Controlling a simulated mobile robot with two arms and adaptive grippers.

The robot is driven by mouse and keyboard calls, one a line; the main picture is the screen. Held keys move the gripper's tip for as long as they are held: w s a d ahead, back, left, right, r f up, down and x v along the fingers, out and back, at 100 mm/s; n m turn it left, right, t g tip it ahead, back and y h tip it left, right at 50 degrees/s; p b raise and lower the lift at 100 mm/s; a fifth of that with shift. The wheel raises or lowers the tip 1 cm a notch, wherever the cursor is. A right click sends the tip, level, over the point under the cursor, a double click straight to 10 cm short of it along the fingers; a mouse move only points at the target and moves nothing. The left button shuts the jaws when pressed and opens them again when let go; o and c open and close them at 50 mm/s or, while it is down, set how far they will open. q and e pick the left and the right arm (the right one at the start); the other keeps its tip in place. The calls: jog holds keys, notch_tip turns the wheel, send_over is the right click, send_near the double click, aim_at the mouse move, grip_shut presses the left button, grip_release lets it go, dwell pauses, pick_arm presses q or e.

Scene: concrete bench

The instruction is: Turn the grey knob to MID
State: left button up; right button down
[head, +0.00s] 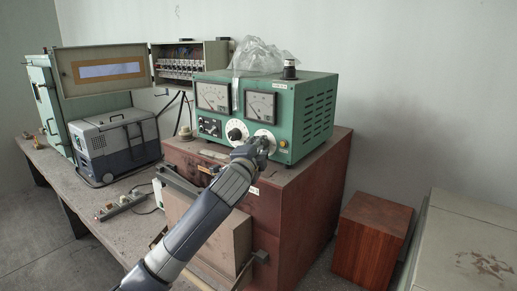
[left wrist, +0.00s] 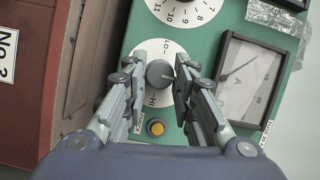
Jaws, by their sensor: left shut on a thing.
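The grey knob (left wrist: 160,74) sits on a round white dial (left wrist: 152,48) on the green instrument's front panel (left wrist: 215,20). LO and HI show on the dial; I cannot see MID, and the knob's pointer is hard to make out. My left gripper (left wrist: 157,76) is shut on the knob, one finger on each side. In the head view, my left gripper (head: 262,146) is at the lower right of the green instrument (head: 318,108) and hides the knob; the dial's upper edge (head: 265,133) shows above it. My right gripper is not in view.
A numbered dial with a black knob (head: 236,134) is beside the white dial. A yellow button (left wrist: 156,128) is close to my fingers. Two meters are above, and a clear plastic bag (head: 257,56) lies on top. The instrument stands on a red-brown cabinet (head: 305,195).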

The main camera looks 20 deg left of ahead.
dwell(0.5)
pick_arm(q)
jog(key=o, duration=1.1)
jog(key=shift+a, duration=0.1)
jog(key=shift+c, duration=0.2)
jog(key=s, duration=1.2)
jog(key=shift+d+r, duration=0.2)
jog(key=shift+r, duration=0.05)
